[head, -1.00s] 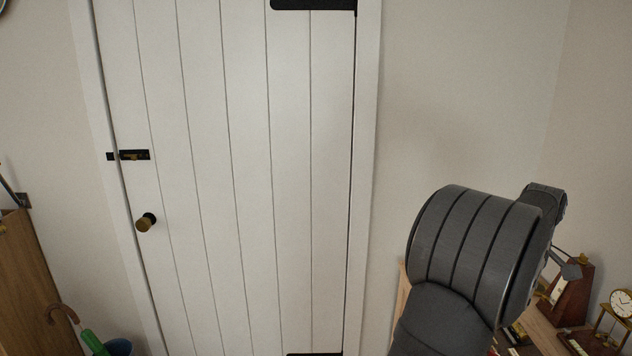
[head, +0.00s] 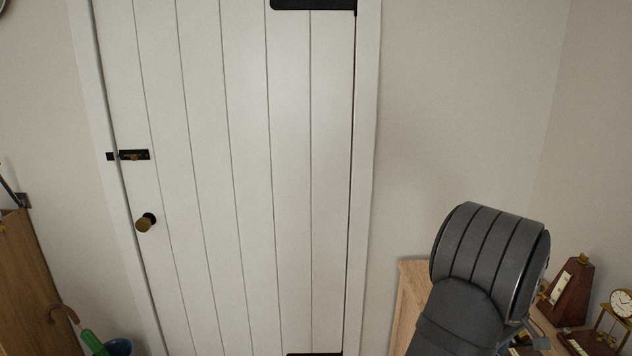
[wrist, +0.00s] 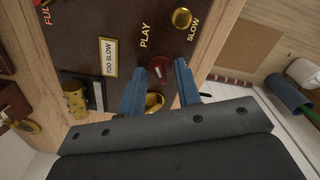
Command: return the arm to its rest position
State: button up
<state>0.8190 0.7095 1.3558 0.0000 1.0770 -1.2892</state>
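My arm (head: 490,260), dark grey and ribbed at the joint, rises at the lower right of the head view. My gripper's two blue fingers show in the wrist view (wrist: 160,85) with a clear gap between them, so it is open. A dark brown board with the labels "PLAY", "SLOW" and "TOO SLOW" (wrist: 108,58) lies beyond the fingers. A red round piece (wrist: 160,68) and a gold round piece (wrist: 153,102) show in the gap, and neither looks gripped. In the head view the fingers are hidden behind the arm or out of frame.
A wooden cabinet (head: 411,290) stands beside my arm, with a metronome (head: 571,290) and a small gold clock (head: 621,304) at the right. A white plank door (head: 235,180) fills the middle. Umbrellas (head: 88,340) stand at the lower left. Open air lies before the door.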

jog(key=m, duration=0.8)
jog(key=shift+m, duration=0.3)
jog(key=m, duration=0.4)
jog(key=shift+m, duration=2.2)
